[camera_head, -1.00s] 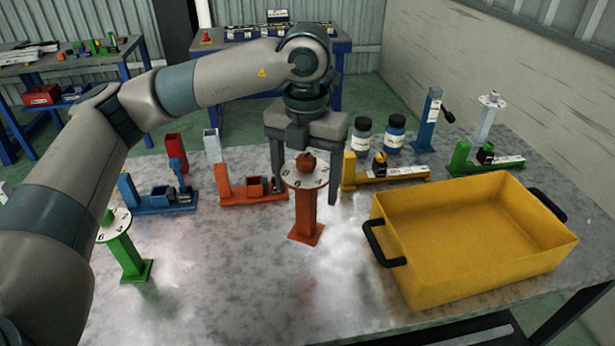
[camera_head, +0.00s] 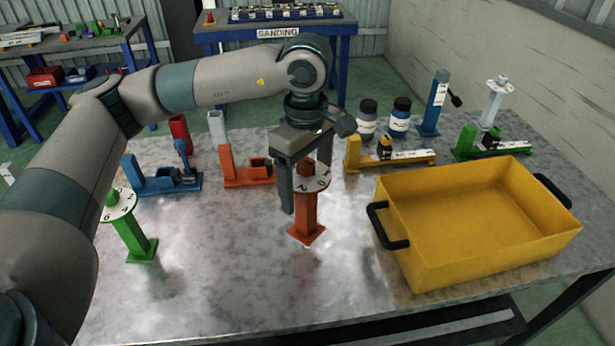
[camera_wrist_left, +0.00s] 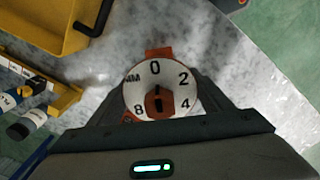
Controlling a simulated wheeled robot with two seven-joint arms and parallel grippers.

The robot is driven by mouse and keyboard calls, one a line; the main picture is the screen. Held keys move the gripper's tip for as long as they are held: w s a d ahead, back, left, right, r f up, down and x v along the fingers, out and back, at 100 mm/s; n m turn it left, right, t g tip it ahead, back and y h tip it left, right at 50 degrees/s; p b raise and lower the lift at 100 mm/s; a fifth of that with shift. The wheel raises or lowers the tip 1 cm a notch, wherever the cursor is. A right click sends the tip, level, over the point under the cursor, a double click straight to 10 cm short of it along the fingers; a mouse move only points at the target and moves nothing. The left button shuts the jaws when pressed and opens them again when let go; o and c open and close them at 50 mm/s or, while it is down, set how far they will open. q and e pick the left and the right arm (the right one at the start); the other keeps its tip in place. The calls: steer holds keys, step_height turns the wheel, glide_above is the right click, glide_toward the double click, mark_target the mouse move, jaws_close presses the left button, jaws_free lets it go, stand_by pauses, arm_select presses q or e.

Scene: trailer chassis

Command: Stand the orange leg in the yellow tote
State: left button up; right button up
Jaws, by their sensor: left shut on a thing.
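The orange leg (camera_head: 306,211) stands upright on its square foot on the metal table, left of the tote. It has a white numbered dial near its top. My left gripper (camera_head: 306,180) points down over it and is shut on it, with one finger on either side. In the left wrist view the dial (camera_wrist_left: 158,77) sits between the fingers, which hide part of the leg. The yellow tote (camera_head: 440,270) is to the right, empty, with black handles; its corner also shows in the left wrist view (camera_wrist_left: 38,25). My right gripper is not in view.
A green leg with a dial (camera_head: 135,237) stands at the left. Blue (camera_head: 165,185), orange (camera_head: 245,178) and yellow (camera_head: 400,160) fixtures line the back, with two bottles (camera_head: 400,118) behind. A green fixture (camera_head: 490,150) is behind the tote. The front table is clear.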

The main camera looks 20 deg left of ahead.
arm_select(q)
steer(key=m, duration=0.2)
steer(key=f+m, duration=0.1)
steer(key=m, duration=0.4)
steer(key=shift+s+f, duration=0.2)
steer(key=shift+s, duration=0.15)
steer(key=m, duration=0.5)
steer(key=f+m, duration=0.1)
steer(key=m, duration=0.1)
steer(key=shift+s+f+m, duration=0.1)
steer(key=shift+s+m, duration=0.2)
steer(key=shift+s, duration=0.05)
